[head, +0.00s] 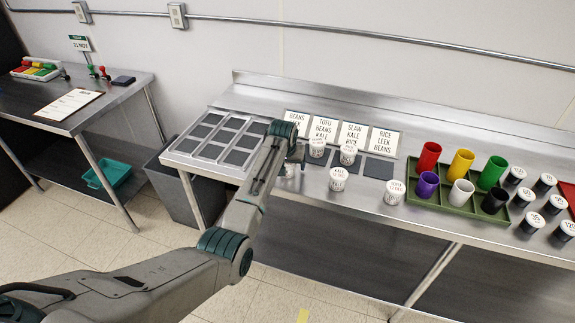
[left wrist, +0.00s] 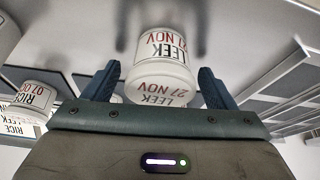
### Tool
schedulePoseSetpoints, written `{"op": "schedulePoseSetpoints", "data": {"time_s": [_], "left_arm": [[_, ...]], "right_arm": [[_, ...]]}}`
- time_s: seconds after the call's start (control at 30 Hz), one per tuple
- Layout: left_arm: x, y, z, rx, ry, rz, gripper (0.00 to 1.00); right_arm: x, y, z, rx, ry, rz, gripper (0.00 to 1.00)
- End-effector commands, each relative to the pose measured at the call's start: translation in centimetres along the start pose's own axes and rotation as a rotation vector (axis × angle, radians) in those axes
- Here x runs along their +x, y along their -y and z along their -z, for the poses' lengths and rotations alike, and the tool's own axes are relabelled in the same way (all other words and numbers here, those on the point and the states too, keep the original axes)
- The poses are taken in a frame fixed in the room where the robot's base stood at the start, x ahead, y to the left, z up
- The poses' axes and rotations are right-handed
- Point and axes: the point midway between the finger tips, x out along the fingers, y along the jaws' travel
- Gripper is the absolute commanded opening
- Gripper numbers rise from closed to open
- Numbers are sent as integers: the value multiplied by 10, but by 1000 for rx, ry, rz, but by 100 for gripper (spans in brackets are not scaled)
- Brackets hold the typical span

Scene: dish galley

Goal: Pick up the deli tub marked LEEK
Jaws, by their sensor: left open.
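The white deli tub marked LEEK, with "27 NOV" in red, stands upside down in the left wrist view (left wrist: 163,82). My left gripper (left wrist: 160,70) is open, with one blue finger on each side of the tub. I cannot tell whether either finger touches it. In the head view my left forearm and wrist reach over the counter and hide most of a white tub (head: 288,171) beside the gripper. My right gripper is not in view.
Several other white tubs (head: 338,179) stand close by on the steel counter (head: 300,192). One marked RICE (left wrist: 37,97) is near in the wrist view. Label cards (head: 354,137) stand behind; a divided tray (head: 213,140) lies left. Coloured cups in a green crate (head: 470,206) stand right.

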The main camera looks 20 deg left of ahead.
Motion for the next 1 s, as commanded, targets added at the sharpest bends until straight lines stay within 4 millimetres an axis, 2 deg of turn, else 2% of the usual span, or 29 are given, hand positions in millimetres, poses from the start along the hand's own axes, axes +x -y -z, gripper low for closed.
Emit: {"op": "schedulePoseSetpoints", "data": {"time_s": [0.27, 0.53, 0.83, 1.0], "left_arm": [[3, 0, 0, 0, -1, 0, 79], [3, 0, 0, 0, -1, 0, 29], [2, 0, 1, 0, -2, 0, 29], [-8, 0, 5, 0, -4, -1, 29]], "right_arm": [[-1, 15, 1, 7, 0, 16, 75], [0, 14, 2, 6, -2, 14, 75], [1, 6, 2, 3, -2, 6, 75], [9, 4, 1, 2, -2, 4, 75]]}}
